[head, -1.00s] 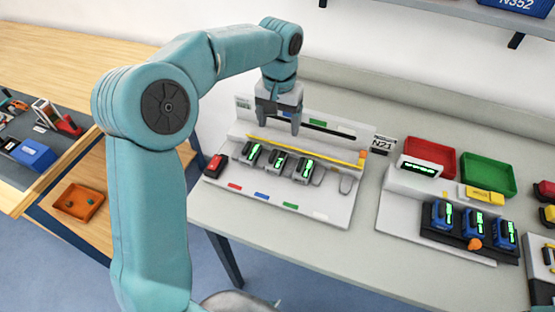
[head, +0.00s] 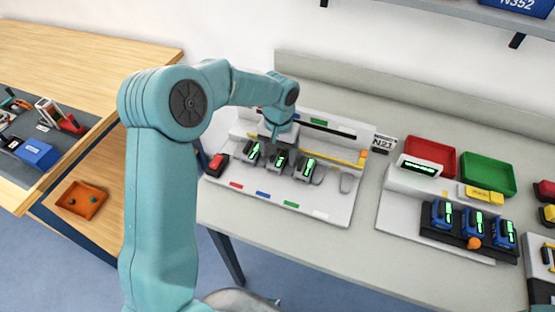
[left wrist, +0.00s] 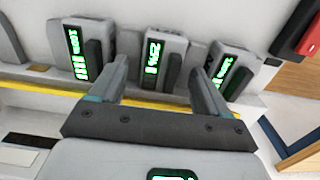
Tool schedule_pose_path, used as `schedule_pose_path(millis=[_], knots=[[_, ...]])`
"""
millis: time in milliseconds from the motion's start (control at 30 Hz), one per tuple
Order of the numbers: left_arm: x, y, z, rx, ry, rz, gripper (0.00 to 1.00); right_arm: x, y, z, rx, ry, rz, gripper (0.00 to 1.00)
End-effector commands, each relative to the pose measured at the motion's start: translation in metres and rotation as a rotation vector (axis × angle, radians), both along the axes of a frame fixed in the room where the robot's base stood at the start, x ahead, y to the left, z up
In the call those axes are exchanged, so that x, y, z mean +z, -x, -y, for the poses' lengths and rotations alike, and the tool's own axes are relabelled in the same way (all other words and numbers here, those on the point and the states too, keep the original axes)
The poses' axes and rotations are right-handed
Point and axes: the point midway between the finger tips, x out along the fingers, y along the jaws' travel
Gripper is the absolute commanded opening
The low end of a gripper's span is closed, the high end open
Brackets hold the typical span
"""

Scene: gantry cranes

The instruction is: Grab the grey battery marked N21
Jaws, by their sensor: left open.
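Three grey batteries with green lit displays stand in a row in a white rack (head: 328,210): left (head: 252,153), middle (head: 277,161) and right (head: 304,168). A sign reading N21 (head: 382,143) stands at the rack's right end; no N21 marking is legible on the batteries themselves. My left gripper (head: 276,140) is open and low over the middle battery. In the left wrist view its two fingers (left wrist: 158,78) point at the middle battery (left wrist: 179,45), one on either side of its near end. I cannot tell whether they touch it. My right gripper is out of view.
A red switch (head: 216,165) sits at the rack's left end, and a yellow bar (head: 335,158) runs behind the batteries. To the right are red (head: 430,157) and green (head: 488,174) trays and a charger with blue batteries (head: 472,223). A wooden bench is left.

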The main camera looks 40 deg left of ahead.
Motion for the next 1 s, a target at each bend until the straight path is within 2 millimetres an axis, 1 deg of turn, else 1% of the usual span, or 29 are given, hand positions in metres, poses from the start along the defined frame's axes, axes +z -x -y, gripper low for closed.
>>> schedule_pose_path(millis=[33, 67, 100, 167, 200, 233, 500, 667, 767, 1000], knots=[[0.0, 0.0, 0.0, 0.0, 0.0, 0.0, 0.7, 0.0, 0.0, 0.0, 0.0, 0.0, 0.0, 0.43], [0.0, 0.0, 0.0, 0.0, 0.0, 0.0, 0.6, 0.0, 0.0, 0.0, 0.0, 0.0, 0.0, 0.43], [0.0, 0.0, 0.0, 0.0, 0.0, 0.0, 0.47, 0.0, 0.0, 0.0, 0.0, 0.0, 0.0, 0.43], [0.0, 0.0, 0.0, 0.0, 0.0, 0.0, 0.28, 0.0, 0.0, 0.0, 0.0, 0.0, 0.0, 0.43], [0.001, 0.0, 0.0, 0.0, 0.0, 0.0, 0.15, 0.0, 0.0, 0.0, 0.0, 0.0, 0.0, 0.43], [0.001, 0.0, 0.0, 0.0, 0.0, 0.0, 0.09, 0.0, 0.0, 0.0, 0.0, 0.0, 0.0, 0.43], [0.001, 0.0, 0.0, 0.0, 0.0, 0.002, 0.09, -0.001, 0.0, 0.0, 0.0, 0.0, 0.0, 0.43], [0.007, 0.007, 0.002, 0.001, 0.0, 0.003, 0.09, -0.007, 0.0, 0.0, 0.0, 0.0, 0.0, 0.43], [0.021, 0.007, 0.002, 0.0, -0.001, 0.006, 0.09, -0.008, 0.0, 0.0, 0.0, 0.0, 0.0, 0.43], [0.064, 0.007, 0.002, 0.001, -0.001, 0.007, 0.09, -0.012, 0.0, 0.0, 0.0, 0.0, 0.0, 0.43]])
